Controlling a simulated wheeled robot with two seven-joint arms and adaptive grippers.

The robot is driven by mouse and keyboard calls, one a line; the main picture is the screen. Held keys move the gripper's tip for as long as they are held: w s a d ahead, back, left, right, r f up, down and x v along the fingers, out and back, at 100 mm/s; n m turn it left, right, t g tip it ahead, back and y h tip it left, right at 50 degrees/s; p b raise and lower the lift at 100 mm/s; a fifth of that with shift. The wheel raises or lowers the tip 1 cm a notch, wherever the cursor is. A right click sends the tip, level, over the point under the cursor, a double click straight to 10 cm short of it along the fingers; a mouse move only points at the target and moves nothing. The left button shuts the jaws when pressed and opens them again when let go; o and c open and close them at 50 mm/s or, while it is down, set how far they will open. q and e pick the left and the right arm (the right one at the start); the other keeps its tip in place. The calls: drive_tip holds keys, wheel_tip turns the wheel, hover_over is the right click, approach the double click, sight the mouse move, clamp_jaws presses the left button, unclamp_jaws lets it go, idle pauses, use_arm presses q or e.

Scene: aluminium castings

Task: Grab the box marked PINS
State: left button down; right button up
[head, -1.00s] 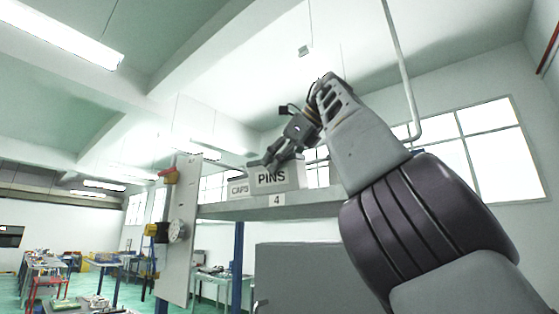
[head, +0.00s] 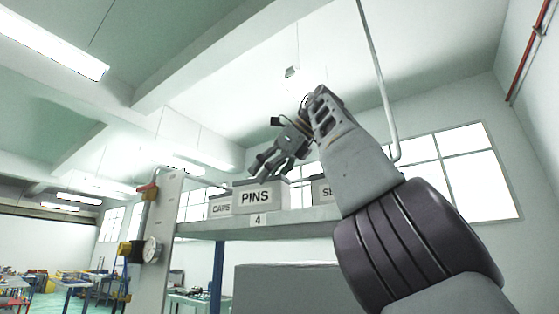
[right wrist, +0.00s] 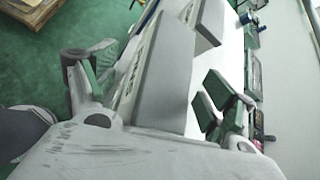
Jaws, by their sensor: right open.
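The box marked PINS (head: 255,198) is a pale grey box on the high shelf, above the shelf label 4. My right gripper (head: 263,172) reaches in from the right, open, with its fingertips at the box's top edge in the head view. In the right wrist view, the fingers of my right gripper (right wrist: 150,92) stand apart, one on each side of a long grey box (right wrist: 172,75). Its label is seen too edge-on to read. Contact cannot be told. My left gripper is not in view.
A box marked CAPS (head: 220,206) stands left of the PINS box. Another box with a label starting SE (head: 321,191) stands to the right, partly behind my arm. The shelf (head: 290,221) has an upright panel with a gauge (head: 151,250) at its left end.

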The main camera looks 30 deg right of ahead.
drive_tip(key=shift+v, duration=1.8)
drive_tip(key=shift+d+r, duration=0.1)
drive_tip(key=shift+s+r, duration=0.25)
drive_tip(key=shift+s, duration=0.35)
